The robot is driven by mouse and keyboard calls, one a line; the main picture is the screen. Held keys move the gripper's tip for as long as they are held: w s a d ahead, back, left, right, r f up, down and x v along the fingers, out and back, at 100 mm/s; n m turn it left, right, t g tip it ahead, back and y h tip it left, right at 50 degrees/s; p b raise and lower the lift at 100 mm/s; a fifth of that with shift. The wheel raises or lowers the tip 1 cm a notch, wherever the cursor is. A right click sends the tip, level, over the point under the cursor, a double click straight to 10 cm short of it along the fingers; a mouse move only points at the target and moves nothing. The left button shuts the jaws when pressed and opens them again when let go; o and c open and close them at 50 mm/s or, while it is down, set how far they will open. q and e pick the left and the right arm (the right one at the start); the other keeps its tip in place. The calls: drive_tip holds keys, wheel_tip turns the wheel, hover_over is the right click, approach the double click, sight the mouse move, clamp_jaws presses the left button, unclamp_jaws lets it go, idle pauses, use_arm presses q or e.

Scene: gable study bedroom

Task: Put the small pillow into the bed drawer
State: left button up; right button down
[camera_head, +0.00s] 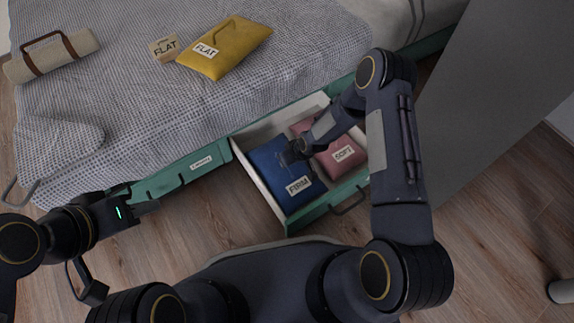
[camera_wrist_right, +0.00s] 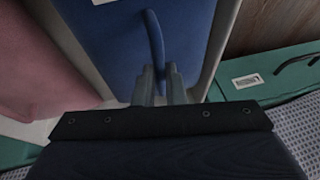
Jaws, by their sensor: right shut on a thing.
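A yellow small pillow (camera_head: 238,45) labelled FLAT lies on the bed. The bed drawer (camera_head: 240,170) is pulled open. In it lie a blue pillow (camera_head: 272,168) labelled FIRM and a pink pillow (camera_head: 345,167) labelled SOFT, side by side, with a divider between them in the right wrist view. My right gripper (camera_head: 291,153) reaches into the drawer over the blue pillow. In the right wrist view my right gripper (camera_wrist_right: 160,85) is shut on the blue pillow's strap (camera_wrist_right: 154,38). My left gripper (camera_head: 148,197) is open and empty near the closed green drawer front.
A beige roll (camera_head: 50,57) with brown straps lies at the bed's far left. A tall grey panel (camera_head: 490,100) limits the right side. Wooden floor (camera_head: 225,215) is clear before the bed.

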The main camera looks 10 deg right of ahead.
wheel_tip(320, 180, down, 2)
drive_tip(key=shift+f, duration=0.1)
drive_tip(key=shift+f+b, duration=0.15)
drive_tip(key=shift+b, duration=0.25)
drive_tip(key=c, duration=1.5)
unclamp_jaws()
drive_tip(key=shift+d+r+p, duration=0.1)
drive_tip(key=shift+r+p, duration=0.35)
drive_tip(key=shift+r, duration=0.1)
drive_tip(key=p+v, duration=0.4)
drive_tip(key=v, duration=0.7)
drive_tip(key=shift+r, duration=0.25)
